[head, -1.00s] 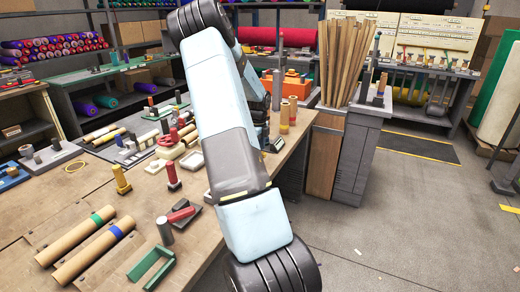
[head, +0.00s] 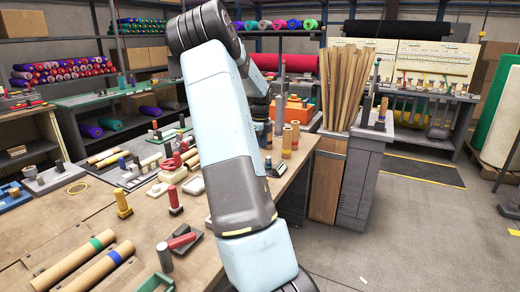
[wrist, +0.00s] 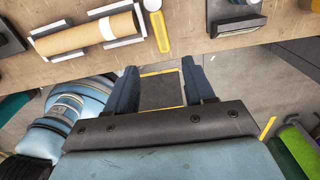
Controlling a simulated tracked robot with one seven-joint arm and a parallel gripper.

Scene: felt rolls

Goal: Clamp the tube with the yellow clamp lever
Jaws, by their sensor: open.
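In the wrist view a tan cardboard tube (wrist: 82,36) lies across pale supports on the wooden bench, at the upper left. A yellow lever (wrist: 161,31) with a rounded white pivot is just right of the tube's end. My gripper (wrist: 164,76) is open and empty, its two dark blue fingers wide apart. It is below the lever in the picture, with the bench edge beyond the fingertips and floor between them. The lever is not touched. In the head view my arm crosses the middle and I cannot make out the gripper; I cannot pick out the lever there.
A dark block fixture (wrist: 236,15) stands right of the lever in the wrist view. In the head view, a yellow post (head: 123,203), a red post (head: 174,200) and tubes with green (head: 75,268) and blue bands (head: 100,271) occupy the bench. Floor right of it is open.

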